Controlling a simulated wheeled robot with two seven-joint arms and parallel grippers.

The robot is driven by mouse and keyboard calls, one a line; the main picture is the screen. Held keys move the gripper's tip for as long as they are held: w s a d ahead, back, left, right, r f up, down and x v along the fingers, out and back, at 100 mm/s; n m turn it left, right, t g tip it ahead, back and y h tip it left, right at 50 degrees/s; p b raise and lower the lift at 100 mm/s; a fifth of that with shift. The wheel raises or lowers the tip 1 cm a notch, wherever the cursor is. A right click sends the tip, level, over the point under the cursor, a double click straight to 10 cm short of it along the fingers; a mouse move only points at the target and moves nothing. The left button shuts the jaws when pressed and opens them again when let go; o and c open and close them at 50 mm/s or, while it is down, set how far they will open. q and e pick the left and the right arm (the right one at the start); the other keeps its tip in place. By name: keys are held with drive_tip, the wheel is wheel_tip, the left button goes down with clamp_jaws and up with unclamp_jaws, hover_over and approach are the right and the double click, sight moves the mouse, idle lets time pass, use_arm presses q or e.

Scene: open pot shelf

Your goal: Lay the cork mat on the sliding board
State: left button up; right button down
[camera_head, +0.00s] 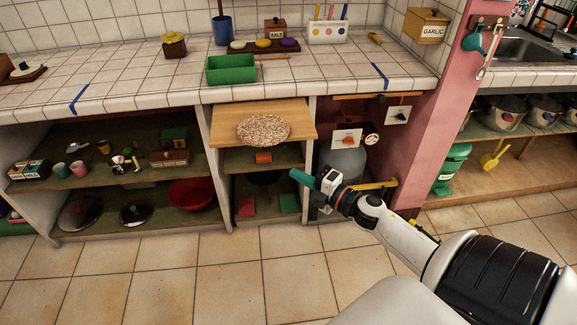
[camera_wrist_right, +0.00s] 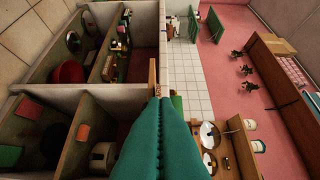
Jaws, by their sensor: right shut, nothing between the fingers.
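The round, speckled cork mat (camera_head: 263,130) lies flat on the light wooden sliding board (camera_head: 224,113), which is pulled out from under the tiled counter. My right gripper (camera_head: 299,177) is shut and empty, below and to the right of the board, apart from the mat. Its green fingers (camera_wrist_right: 158,103) are pressed together in the right wrist view. I cannot make out the mat in that view. My left gripper is not in view.
A green bin (camera_head: 231,70) stands on the counter above the board. Open shelves with dishes, lids and a red bowl (camera_head: 192,194) are to the left. A grey gas bottle (camera_head: 345,162) stands in the bay behind my right gripper. The tiled floor in front is clear.

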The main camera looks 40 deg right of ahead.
drive_tip(key=shift+s, duration=0.55)
approach(265, 144)
drive_tip(key=shift+w+a, duration=1.25)
drive_tip(key=shift+w, duration=0.9)
drive_tip(key=shift+w+d, duration=0.45)
drive_tip(key=shift+w, duration=0.25)
drive_tip(key=shift+w+b, duration=0.1)
drive_tip(key=shift+b, duration=0.2)
